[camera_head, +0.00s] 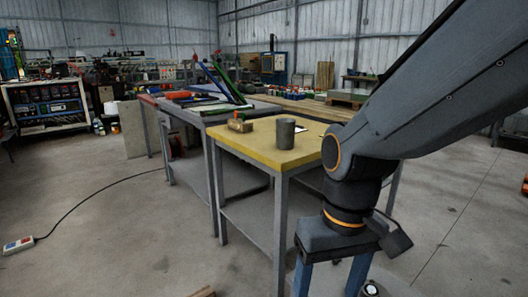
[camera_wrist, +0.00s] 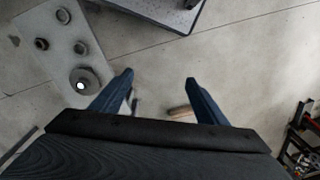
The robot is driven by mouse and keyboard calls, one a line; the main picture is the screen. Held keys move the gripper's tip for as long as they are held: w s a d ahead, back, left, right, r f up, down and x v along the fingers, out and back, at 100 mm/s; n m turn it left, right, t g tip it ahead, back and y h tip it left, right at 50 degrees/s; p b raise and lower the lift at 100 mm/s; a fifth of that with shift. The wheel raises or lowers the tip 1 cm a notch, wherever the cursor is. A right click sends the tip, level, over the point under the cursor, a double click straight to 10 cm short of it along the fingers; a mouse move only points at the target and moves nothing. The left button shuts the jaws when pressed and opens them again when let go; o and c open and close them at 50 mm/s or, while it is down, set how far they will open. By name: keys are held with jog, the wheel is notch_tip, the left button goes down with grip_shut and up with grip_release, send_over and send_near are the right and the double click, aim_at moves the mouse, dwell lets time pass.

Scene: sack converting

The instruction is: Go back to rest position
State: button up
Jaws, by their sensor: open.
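My gripper (camera_head: 330,280) hangs fingers-down in the head view, to the right of and in front of the yellow-topped table (camera_head: 262,155). In the wrist view my gripper (camera_wrist: 159,80) shows two blue fingers spread apart with bare floor between and beyond them. It is open and holds nothing. The lower finger ends are cut off by the bottom edge of the head view.
A dark grey cylinder (camera_head: 285,133) and a small tan block (camera_head: 240,125) sit on the yellow table. A grey table (camera_head: 205,115) adjoins it at the left. A cable with a switch box (camera_head: 18,245) lies on the floor. The left floor is mostly clear.

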jog(key=d+r+m+p, duration=0.2)
jog(key=d+r+p, duration=0.6)
jog(key=p, duration=0.8)
jog(key=shift+s+d+r+m+h, duration=0.15)
jog(key=shift+d+r+m+h, duration=0.15)
jog(key=shift+r, duration=0.25)
